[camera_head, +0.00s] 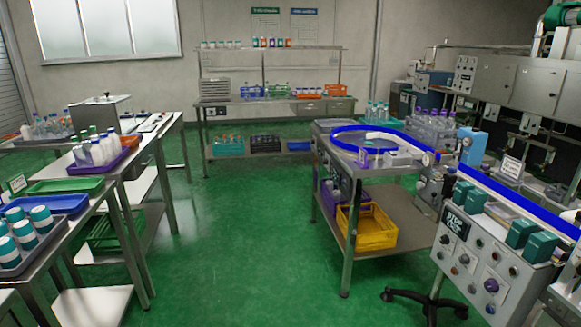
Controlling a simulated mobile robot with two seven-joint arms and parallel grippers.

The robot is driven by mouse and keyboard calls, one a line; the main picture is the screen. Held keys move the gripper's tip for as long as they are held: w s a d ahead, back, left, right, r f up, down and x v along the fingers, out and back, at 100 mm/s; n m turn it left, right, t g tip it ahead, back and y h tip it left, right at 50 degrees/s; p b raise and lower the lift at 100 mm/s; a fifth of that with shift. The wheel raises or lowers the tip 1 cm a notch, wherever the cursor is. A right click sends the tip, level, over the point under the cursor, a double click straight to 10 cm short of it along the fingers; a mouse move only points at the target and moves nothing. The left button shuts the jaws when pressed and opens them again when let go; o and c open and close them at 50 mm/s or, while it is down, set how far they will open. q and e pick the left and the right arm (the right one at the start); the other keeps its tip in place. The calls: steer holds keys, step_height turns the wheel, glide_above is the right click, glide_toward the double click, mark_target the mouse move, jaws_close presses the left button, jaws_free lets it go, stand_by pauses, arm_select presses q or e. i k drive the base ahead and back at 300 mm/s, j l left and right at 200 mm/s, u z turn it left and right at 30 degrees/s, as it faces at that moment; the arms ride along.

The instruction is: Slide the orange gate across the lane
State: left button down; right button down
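A blue-edged lane (519,204) runs along the top of the machine at the right, and a round blue-rimmed turntable (345,143) sits on the steel table left of it. I cannot make out an orange gate on the lane or near the turntable at this distance. Neither of my grippers is in view.
A control panel (490,262) with knobs and teal boxes fronts the right machine. A steel cart (386,205) holds a yellow crate (367,227). Benches with bottles and trays, including a blue tray (48,204), line the left. The green floor (238,240) between is clear.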

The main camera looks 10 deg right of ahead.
mark_target(448, 144)
steer(key=i+j+z, duration=0.1)
steer(key=i+z, duration=0.2)
steer(key=i, duration=0.25)
steer(key=i+j+z, duration=0.35)
steer(key=i, duration=0.2)
steer(key=i+j+z, duration=0.1)
steer(key=i+z, duration=0.2)
steer(key=z, duration=0.2)
steer(key=i+j+z, duration=0.2)
steer(key=z, duration=0.3)
steer(key=i+j+z, duration=0.35)
steer(key=z, duration=0.15)
steer(key=i+j+z, duration=0.15)
steer(key=j+z, duration=0.35)
steer(key=i+j+z, duration=0.15)
steer(key=j+z, duration=0.15)
steer(key=i+j+z, duration=0.1)
steer(key=j+z, duration=0.2)
steer(key=j, duration=0.15)
steer(key=j+z, duration=0.35)
steer(key=i+j, duration=0.05)
